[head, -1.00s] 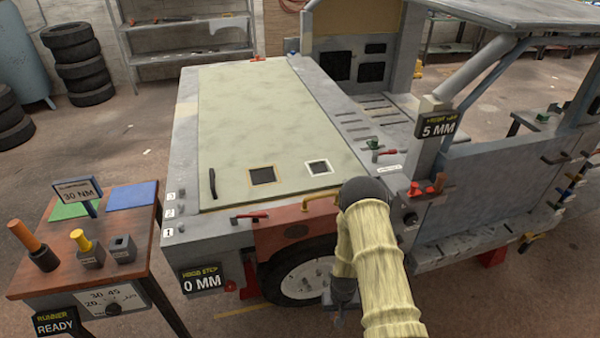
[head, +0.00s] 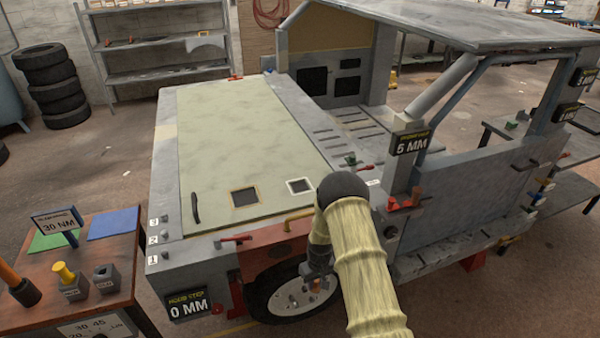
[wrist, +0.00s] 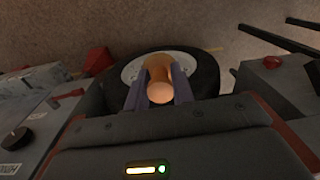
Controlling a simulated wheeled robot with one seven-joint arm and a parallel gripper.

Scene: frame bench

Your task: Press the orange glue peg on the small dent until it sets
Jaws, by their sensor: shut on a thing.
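My gripper (wrist: 162,92) is shut on the orange glue peg (wrist: 160,91), whose round end faces the wrist camera. In the head view my gripper (head: 318,272) hangs low in front of the vehicle's wheel, with a bit of orange at its tip. The peg is apart from the pale hood panel (head: 215,150). Two small framed dark squares lie on that panel, one tan-edged (head: 244,197) and one white-edged (head: 300,186). A faint dark mark shows on the red fender (head: 283,250). I cannot tell which of these marks is the small dent.
The wheel (head: 293,294) is just behind my gripper. A wooden table (head: 105,262) at left holds a yellow peg (head: 64,271) in a block, an empty block (head: 106,278) and an orange-handled tool (head: 12,276).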

